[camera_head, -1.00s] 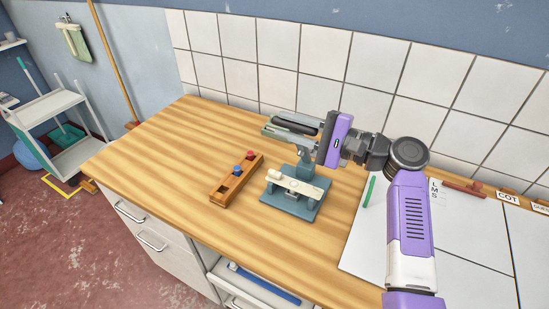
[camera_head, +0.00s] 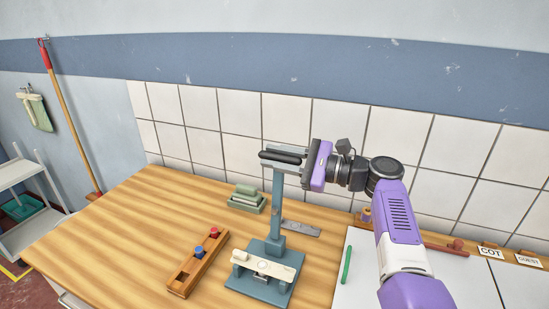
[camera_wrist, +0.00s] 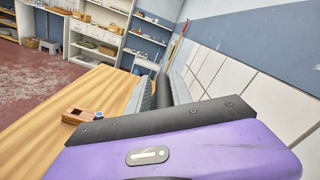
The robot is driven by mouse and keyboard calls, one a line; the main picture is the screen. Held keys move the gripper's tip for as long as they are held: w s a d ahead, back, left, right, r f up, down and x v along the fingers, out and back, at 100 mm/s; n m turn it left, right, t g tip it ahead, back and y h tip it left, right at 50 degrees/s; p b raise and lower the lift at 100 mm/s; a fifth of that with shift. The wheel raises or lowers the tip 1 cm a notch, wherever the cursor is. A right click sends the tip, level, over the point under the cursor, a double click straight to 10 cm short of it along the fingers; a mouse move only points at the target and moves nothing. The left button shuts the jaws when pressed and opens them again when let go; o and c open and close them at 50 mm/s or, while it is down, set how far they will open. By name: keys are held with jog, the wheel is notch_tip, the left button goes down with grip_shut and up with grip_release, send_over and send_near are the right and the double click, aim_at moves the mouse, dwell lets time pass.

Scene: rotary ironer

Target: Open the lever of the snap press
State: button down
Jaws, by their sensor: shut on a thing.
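The snap press (camera_head: 262,285) stands on the wooden table, with a blue-grey base and a cream bar across its front. Its blue-grey lever (camera_head: 278,205) stands nearly upright, with a black handle (camera_head: 280,157) lying crosswise at the top. My gripper (camera_head: 285,153) comes from the right and is shut on this handle, high above the base. In the wrist view the dark handle (camera_wrist: 163,88) lies lengthwise between my two grey fingers. The fingers hide part of the handle.
A wooden block (camera_head: 198,262) with a red and a blue knob lies left of the press. A green pen (camera_head: 346,265) rests on a white sheet at right. A tiled wall (camera_head: 225,110) rises behind.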

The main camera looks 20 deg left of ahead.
jog(key=shift+w+f, duration=0.1)
jog(key=shift+f, duration=0.5)
jog(key=c, duration=1.3)
grip_release()
jog(key=shift+r, duration=0.15)
jog(key=shift+w+r, duration=0.1)
jog(key=d+b, duration=0.1)
jog(key=d, duration=0.7)
jog(key=shift+s, duration=0.35)
